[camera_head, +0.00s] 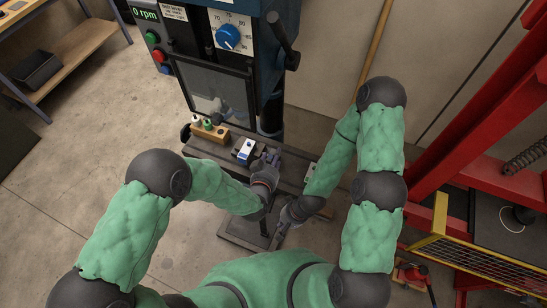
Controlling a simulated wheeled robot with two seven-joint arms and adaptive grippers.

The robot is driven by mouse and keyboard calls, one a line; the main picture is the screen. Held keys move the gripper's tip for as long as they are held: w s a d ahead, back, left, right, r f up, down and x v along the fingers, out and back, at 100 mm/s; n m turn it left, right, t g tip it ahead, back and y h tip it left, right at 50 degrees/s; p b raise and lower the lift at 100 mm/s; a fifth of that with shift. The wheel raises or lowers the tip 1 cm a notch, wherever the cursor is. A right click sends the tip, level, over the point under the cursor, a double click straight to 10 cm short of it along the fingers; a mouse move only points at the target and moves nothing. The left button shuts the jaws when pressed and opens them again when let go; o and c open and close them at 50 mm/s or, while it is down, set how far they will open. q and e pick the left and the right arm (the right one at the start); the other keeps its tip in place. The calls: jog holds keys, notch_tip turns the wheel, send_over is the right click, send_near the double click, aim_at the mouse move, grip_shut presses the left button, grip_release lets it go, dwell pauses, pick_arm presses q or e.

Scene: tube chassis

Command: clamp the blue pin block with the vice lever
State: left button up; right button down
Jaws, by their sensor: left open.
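A small blue and white block (244,151), which looks like the blue pin block, sits on the dark machine table (210,150) below the drill press. My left gripper (270,158) is open just right of the block, its fingers over the table. The vice and its lever cannot be told apart clearly there, because my gripper and the small dark parts overlap. My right gripper (282,224) hangs lower, in front of the table's near edge and apart from the block. Whether its fingers are open or shut is too small to tell.
The drill press (240,45) with its clear guard (205,85) rises behind the table. A wooden holder (211,131) with small bottles stands left of the block. A red frame (455,130) and a yellow mesh guard (465,255) stand at the right.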

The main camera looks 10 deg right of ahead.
pick_arm(q)
jog(key=shift+w+d+f, duration=0.2)
jog(key=shift+w, duration=0.2)
grip_shut()
